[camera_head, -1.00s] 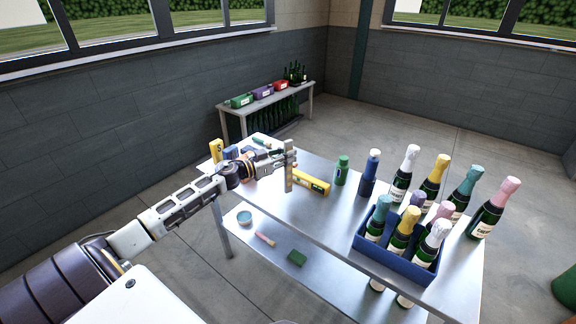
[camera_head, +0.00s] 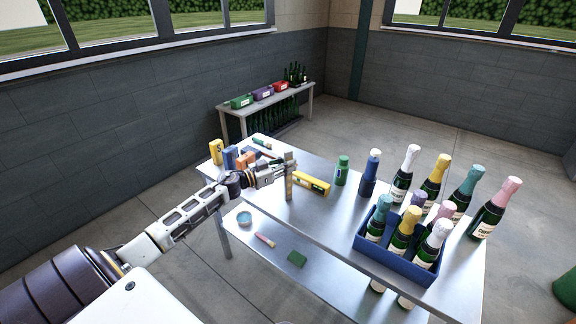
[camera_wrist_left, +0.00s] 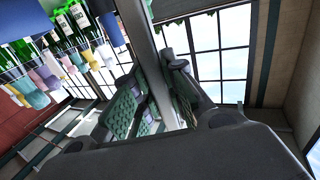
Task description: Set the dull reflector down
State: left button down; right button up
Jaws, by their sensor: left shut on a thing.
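My left gripper (camera_head: 284,170) is shut on a narrow flat slat, the dull reflector (camera_head: 289,188), over the near left part of the steel table. The reflector is upright, greyish-tan, and sticks out above and below the fingers. Its lower end is near the table's front edge; I cannot tell whether it touches the top. In the left wrist view the reflector shows as a grey strip (camera_wrist_left: 147,50) between the finger pads (camera_wrist_left: 160,92). My right gripper is not in view.
Small blue and orange items (camera_head: 240,160) stand behind my gripper. Bare table (camera_head: 325,213) lies in front of the yellow box.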

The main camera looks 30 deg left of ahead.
pick_arm(q)
jog(key=c, duration=1.5)
grip_release()
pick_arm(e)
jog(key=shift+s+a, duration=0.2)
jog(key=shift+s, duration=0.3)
pick_arm(q)
jog(key=shift+o, duration=0.2)
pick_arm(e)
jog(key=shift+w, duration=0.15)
pick_arm(q)
jog(key=v, duration=1.2)
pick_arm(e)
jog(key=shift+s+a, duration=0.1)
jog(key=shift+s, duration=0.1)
